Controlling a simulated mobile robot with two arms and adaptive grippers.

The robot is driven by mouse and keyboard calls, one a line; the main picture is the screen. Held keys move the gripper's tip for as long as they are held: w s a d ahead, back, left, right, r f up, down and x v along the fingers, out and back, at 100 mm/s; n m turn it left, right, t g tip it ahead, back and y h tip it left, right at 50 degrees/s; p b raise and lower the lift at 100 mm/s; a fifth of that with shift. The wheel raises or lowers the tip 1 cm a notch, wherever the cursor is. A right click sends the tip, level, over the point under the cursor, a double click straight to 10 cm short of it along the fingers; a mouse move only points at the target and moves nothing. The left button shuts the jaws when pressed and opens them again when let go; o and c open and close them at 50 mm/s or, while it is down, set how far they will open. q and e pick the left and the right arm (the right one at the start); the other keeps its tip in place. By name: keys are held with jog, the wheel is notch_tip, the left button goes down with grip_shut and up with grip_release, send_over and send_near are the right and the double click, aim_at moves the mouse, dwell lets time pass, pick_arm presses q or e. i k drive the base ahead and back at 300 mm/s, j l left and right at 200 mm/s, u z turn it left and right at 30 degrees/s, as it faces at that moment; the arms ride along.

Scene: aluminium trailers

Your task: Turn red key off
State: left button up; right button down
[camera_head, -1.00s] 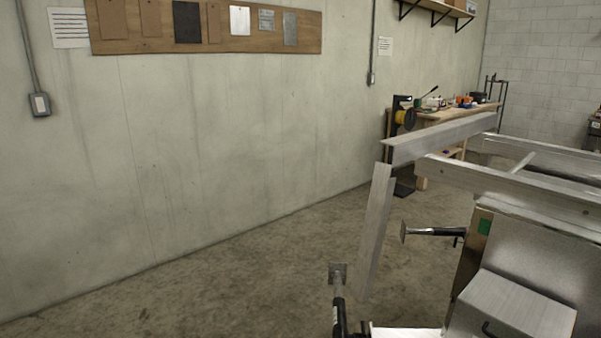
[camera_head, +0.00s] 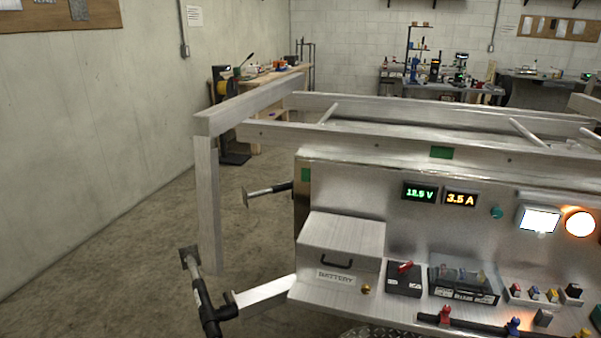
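A red key (camera_head: 405,267) sits on top of a black switch box (camera_head: 404,284) on the shelf of the aluminium trailer panel. The green display (camera_head: 419,193) above reads about 12.5 V and the orange display (camera_head: 460,199) reads 3.5 A. A white lamp (camera_head: 539,220) and an orange lamp (camera_head: 579,223) are lit. Neither of my grippers is in view.
A clear-covered fuse box (camera_head: 463,283) stands right of the switch box. A black bar with red and blue pieces (camera_head: 470,323) runs along the front. Trailer frame rails (camera_head: 400,137) lie behind; bare floor (camera_head: 100,285) is at left.

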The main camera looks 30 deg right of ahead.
aim_at(403, 269)
jog(key=z, duration=1.75)
